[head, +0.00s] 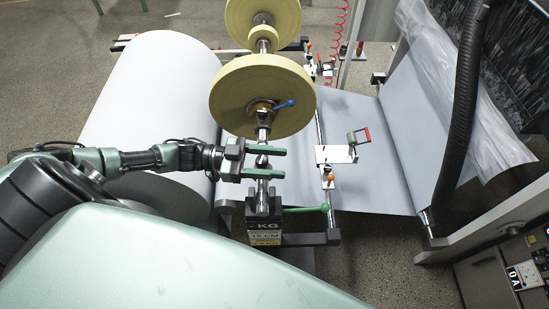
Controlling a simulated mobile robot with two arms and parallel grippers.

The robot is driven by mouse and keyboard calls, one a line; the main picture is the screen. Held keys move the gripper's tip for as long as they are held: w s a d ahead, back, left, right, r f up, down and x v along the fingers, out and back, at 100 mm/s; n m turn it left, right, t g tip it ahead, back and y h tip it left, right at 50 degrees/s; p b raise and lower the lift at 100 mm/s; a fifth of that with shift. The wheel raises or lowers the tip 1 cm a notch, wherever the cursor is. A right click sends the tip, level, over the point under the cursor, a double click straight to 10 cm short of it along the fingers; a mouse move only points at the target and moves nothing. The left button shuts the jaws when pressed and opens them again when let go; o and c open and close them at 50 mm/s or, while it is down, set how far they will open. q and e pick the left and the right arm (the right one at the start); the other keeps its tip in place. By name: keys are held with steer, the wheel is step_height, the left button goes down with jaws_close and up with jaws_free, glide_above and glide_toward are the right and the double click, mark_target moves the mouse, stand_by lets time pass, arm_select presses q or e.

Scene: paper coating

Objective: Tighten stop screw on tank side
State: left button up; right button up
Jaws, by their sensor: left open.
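My left gripper (278,163) reaches in from the left with its two green fingers apart, pointing right. They lie over the metal shaft end below the yellow roll (240,100). A small metal piece (262,160) shows between the fingers; I cannot tell whether it is the stop screw, or whether the fingers touch it. A blue lever (285,104) sits at the roll's hub. I cannot make out a tank or a clearly identifiable stop screw. My right gripper is not in view.
A large white paper roll (150,110) stands beside my left arm. Below the gripper are a block labelled KG (265,228) and a green lever (306,209). A grey sheet (370,180), a red-handled clamp (358,138) and a black hose (460,110) lie to the right.

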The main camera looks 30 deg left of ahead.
mark_target(264, 167)
arm_select(q)
jaws_close()
steer(key=m+g+b, duration=0.3)
steer(key=g+b, duration=0.2)
steer(key=s+m+g+b, duration=0.1)
steer(key=m+g+b, duration=0.2)
steer(key=g+b, duration=0.2)
steer(key=s+m+g+b, duration=0.1)
steer(key=m+g+b, duration=0.2)
steer(key=g+b, duration=0.2)
steer(key=shift+s+d+f+m, duration=0.1)
steer(key=shift+s+f+m, duration=0.15)
steer(key=shift+m, duration=0.15)
steer(key=shift+s+a+r+m+g+y+b, duration=0.1)
steer(key=shift+s+a+m+g+y+b, duration=0.1)
steer(key=shift+m+g+y+b, duration=0.55)
steer(key=shift+s+a+r+m+g+y+b, duration=0.2)
steer(key=shift+m+g+b, duration=0.3)
steer(key=shift+g, duration=0.45)
steer(key=shift+d+f, duration=0.1)
steer(key=shift+d, duration=0.05)
jaws_free()
step_height(264, 167, up, 20)
steer(key=shift+b, duration=0.3)
